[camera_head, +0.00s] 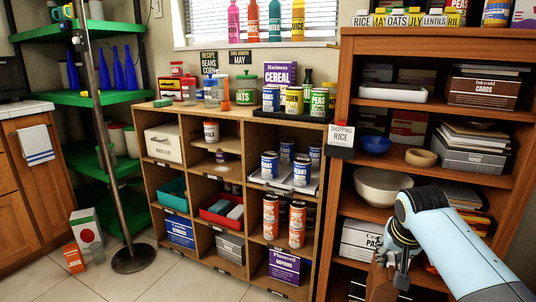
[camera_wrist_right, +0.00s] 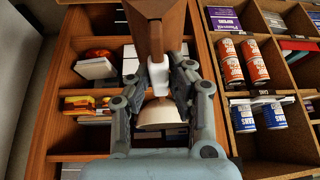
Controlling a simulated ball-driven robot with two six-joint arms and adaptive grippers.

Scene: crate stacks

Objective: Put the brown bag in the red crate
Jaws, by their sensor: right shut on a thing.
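A brown bag (camera_head: 380,282) hangs at my right gripper (camera_head: 388,258), low in front of the right bookcase. In the right wrist view my right gripper (camera_wrist_right: 157,72) has its fingers on either side of the upper end of the brown bag (camera_wrist_right: 154,28), shut on it; a white part shows between the fingers. The red crate (camera_head: 212,218) sits in a middle compartment of the low cubby shelf, left of the gripper and apart from it, with light blue-grey things inside. My left gripper is not in view.
Orange cans (camera_head: 270,215) and blue cans (camera_head: 270,165) stand in compartments right of the red crate. A teal crate (camera_head: 172,193) sits left of it. A metal pole (camera_head: 105,140) stands further left. Floor before the cubby shelf is clear. A white bowl (camera_head: 383,186) is in the bookcase.

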